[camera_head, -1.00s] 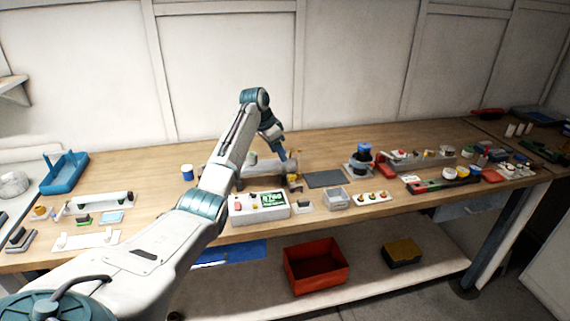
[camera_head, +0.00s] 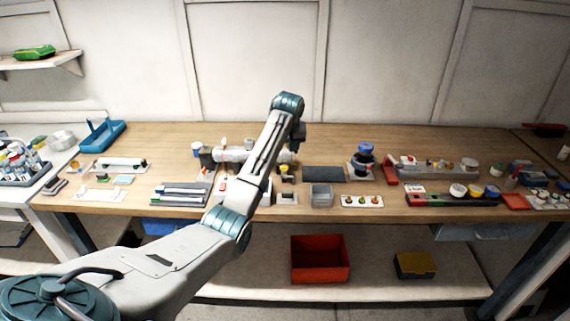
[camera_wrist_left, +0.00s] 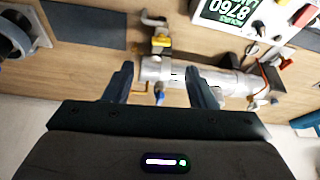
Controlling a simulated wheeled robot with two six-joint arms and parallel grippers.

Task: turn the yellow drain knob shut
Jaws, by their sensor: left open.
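The yellow drain knob (camera_wrist_left: 161,41) sits on a short fitting beside the grey horizontal reactor tube (camera_wrist_left: 215,78) in the left wrist view. It shows small in the head view (camera_head: 284,168), just right of my arm. My left gripper (camera_wrist_left: 159,68) is open, its two fingers apart, with nothing gripped. The fingers appear over the tube, and the knob shows beyond the fingertips, apart from them. A small blue part (camera_wrist_left: 159,92) shows between the fingers. In the head view my forearm hides part of the reactor and the control box. My right gripper is not in view.
The control box with a green display (camera_wrist_left: 230,10) stands close to the knob. A grey bin (camera_head: 321,195), a white strip with knobs (camera_head: 362,202) and a dark mat (camera_head: 323,174) lie to the right. A blue-topped device (camera_head: 364,157) stands beyond. A red crate (camera_head: 320,260) is below.

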